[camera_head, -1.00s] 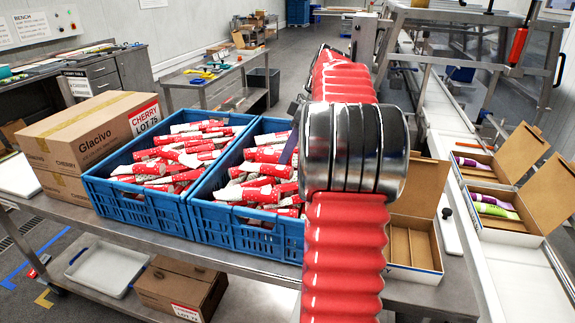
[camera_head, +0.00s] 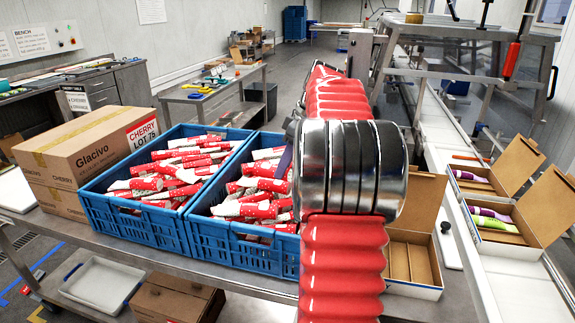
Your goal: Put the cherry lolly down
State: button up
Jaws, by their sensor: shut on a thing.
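My red, ribbed arm with its silver-and-black joint stands in front of the right blue crate (camera_head: 245,255) and hides most of my gripper. Only a narrow slate-grey part of the gripper (camera_head: 284,166) shows left of the joint, above that crate. My gripper is shut, and the cherry lolly in it is hidden behind the arm. Several red-and-white cherry lollies (camera_head: 258,184) lie heaped in the right crate, and more lie in the left blue crate (camera_head: 130,222). An open carton (camera_head: 425,291) with empty-looking brown compartments stands right of my arm.
Cherry-labelled cardboard boxes (camera_head: 85,150) stand left of the crates on the metal bench (camera_head: 165,262). Two open cartons on the right conveyor hold purple and green lollies (camera_head: 490,215). A small black knob (camera_head: 445,227) stands beside the empty-looking carton.

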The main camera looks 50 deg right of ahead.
jog(key=f+m, duration=0.1)
jog(key=m, duration=0.1)
jog(key=a+f+m+h, duration=0.1)
jog(key=shift+m, duration=0.4)
jog(key=m, duration=0.1)
jog(key=f+m+h, duration=0.1)
jog(key=m, duration=0.1)
jog(key=a+f+m+h, duration=0.1)
jog(key=shift+s+f+m+t, duration=0.1)
jog(key=shift+s+m+t, duration=0.2)
jog(key=shift+s+m, duration=0.1)
